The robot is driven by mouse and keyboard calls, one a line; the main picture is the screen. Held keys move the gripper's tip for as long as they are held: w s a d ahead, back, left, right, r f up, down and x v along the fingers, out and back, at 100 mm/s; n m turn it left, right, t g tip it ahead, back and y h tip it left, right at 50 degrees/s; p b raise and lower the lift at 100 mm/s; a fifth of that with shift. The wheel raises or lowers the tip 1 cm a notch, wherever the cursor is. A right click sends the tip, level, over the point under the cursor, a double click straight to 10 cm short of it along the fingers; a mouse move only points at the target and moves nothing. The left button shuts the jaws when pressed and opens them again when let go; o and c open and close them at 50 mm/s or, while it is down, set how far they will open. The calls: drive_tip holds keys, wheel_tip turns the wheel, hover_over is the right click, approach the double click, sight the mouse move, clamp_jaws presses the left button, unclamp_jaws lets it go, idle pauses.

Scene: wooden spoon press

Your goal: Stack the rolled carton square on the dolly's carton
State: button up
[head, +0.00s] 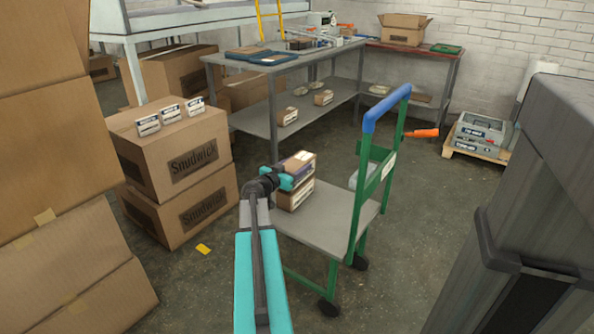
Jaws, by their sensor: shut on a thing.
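The dolly (326,217) has a grey deck, a green frame and a blue handle. A small brown carton with a white label strip, the dolly's carton (297,199), sits on the left part of the deck. A second small carton, the rolled carton (301,161), is directly above it, with a pale label on its top. My teal and black gripper (288,181) is at the left side of the upper carton and shut on it. The gripper hides part of both cartons' left sides. Whether the two cartons touch, I cannot tell.
Large Snudwick cartons (192,165) stand stacked at left with small boxes (172,113) on top. A grey workbench (240,120) stands behind the dolly. A dark grey cabinet (535,190) fills the right. A yellow card (203,249) lies on the floor. The dolly's deck is bare to the right.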

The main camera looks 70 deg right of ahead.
drive_tip(key=shift+f, duration=0.6)
drive_tip(key=shift+f+b, duration=0.15)
drive_tip(key=shift+b, duration=0.2)
drive_tip(key=o, duration=1.3)
drive_tip(key=shift+r+p, duration=0.2)
drive_tip(key=shift+p, duration=0.15)
drive_tip(key=p+v, duration=0.1)
drive_tip(key=v, duration=1.1)
